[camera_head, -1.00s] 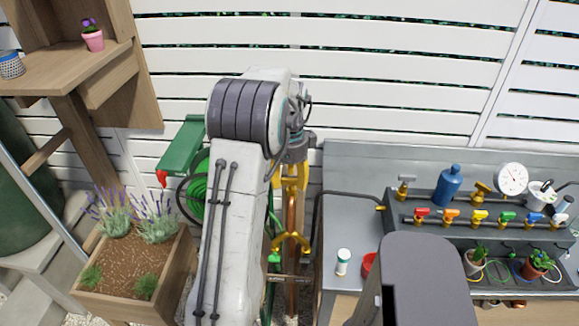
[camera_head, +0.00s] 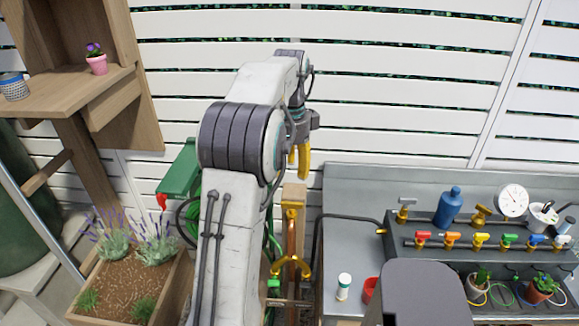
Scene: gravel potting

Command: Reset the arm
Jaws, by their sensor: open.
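My arm (camera_head: 228,220) rises through the middle of the view, with its elbow joint in front of the white slatted fence. My gripper (camera_head: 299,163) hangs at the arm's far end, yellow fingers pointing down. It is above the top of a wooden post (camera_head: 294,197) and apart from it. The arm partly hides the gripper's links, and the two fingers overlap in this view. Nothing shows between them.
A grey bench (camera_head: 348,190) with a valve rack (camera_head: 400,235), blue bottle (camera_head: 449,207) and gauge (camera_head: 512,202) stands right. A planter box (camera_head: 165,290) with lavender and a wooden shelf (camera_head: 75,85) stand left. A green hose reel (camera_head: 183,172) is behind my arm.

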